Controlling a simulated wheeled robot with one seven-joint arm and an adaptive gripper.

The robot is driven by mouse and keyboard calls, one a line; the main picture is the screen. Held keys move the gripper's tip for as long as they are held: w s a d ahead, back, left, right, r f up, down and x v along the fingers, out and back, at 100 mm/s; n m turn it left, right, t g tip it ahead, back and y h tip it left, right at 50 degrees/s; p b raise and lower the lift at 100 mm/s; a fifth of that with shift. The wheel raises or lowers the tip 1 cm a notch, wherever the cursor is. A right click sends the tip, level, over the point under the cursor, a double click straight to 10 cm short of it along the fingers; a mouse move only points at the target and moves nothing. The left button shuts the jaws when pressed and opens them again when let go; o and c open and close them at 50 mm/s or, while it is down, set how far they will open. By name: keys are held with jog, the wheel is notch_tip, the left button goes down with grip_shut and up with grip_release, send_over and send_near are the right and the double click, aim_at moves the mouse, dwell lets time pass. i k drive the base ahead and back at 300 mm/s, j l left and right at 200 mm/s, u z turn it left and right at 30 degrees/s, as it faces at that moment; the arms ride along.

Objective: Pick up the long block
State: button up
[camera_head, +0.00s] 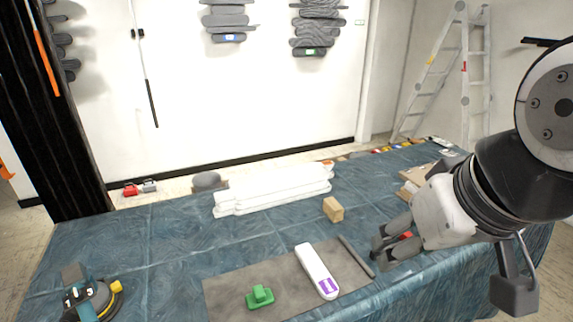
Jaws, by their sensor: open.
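A long white block (316,270) with a purple-and-white end lies on a grey-brown mat (232,292) on the table. A thin dark bar (356,256) lies just right of it, at the mat's right edge. A short, light wooden block (333,209) stands behind them. I cannot tell for sure which is the long block; the white one is the most block-like. My gripper (380,248) is open, right of the white block and close to the bar's right side. Nothing shows held in it. A small red patch shows by its fingers, partly hidden.
White stacked pieces (272,190) lie behind on the blue-covered table (160,235). A sander-like tool (92,297) stands at the front left. The cloth between tool and mat is clear.

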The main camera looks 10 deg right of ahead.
aim_at(333, 210)
jog(key=z, duration=0.8)
jog(key=i+l+u, duration=0.3)
jog(key=u, duration=0.15)
jog(key=i+l+u, duration=0.35)
jog(key=u, duration=0.15)
jog(key=l, duration=0.1)
